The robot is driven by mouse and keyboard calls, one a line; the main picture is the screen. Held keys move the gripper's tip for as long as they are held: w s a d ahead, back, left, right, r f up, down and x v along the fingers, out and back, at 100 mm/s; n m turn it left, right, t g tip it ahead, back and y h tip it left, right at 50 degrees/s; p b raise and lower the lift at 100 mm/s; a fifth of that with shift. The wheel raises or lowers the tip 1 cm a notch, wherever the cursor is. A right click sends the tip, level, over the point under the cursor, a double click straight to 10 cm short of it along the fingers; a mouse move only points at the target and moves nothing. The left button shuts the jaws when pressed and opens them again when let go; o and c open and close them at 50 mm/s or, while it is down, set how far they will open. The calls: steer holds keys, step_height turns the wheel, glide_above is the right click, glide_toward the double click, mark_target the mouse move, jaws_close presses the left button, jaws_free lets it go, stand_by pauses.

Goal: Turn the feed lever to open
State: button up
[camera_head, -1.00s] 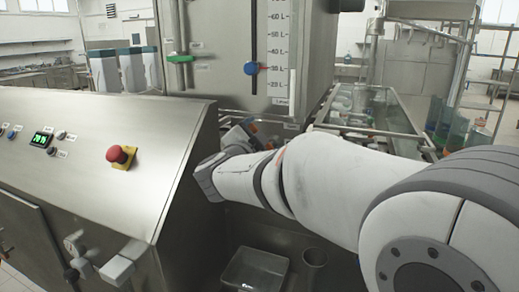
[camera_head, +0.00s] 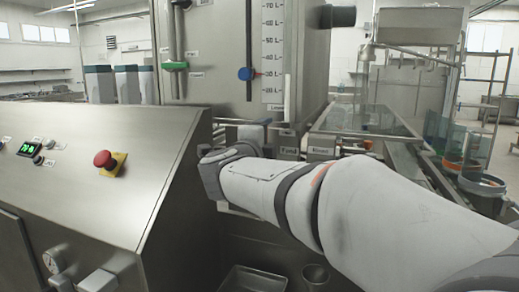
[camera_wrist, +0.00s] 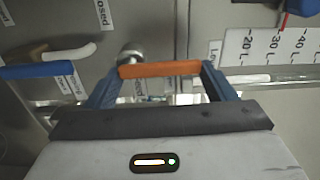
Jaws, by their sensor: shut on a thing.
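In the wrist view my gripper (camera_wrist: 162,70) has its two blue fingers at either end of an orange handle (camera_wrist: 160,69), and it is shut on this handle. The handle joins a round metal pivot (camera_wrist: 131,55) at its left end. A label beside it is partly covered and I cannot read it. A second lever with a blue handle (camera_wrist: 37,70) is to the left of my gripper, apart from it. In the head view my wrist hides the fingers and the orange handle in front of the steel machine (camera_head: 215,45).
In the head view a green slider (camera_head: 175,66) and a blue knob (camera_head: 247,73) sit on the tank front beside a litre scale (camera_head: 272,50). A red stop button (camera_head: 103,159) is on the sloped panel (camera_head: 95,205) at left. A conveyor (camera_head: 370,120) runs behind my arm.

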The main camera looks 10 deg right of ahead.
steer(key=shift+f+m, duration=0.25)
steer(key=shift+m, duration=0.05)
steer(key=o, duration=1.4)
steer(key=shift+s+r, duration=0.1)
steer(key=shift+s+r, duration=0.1)
steer(key=v, duration=0.7)
steer(key=shift+s+a, duration=0.15)
steer(key=shift+s, duration=0.15)
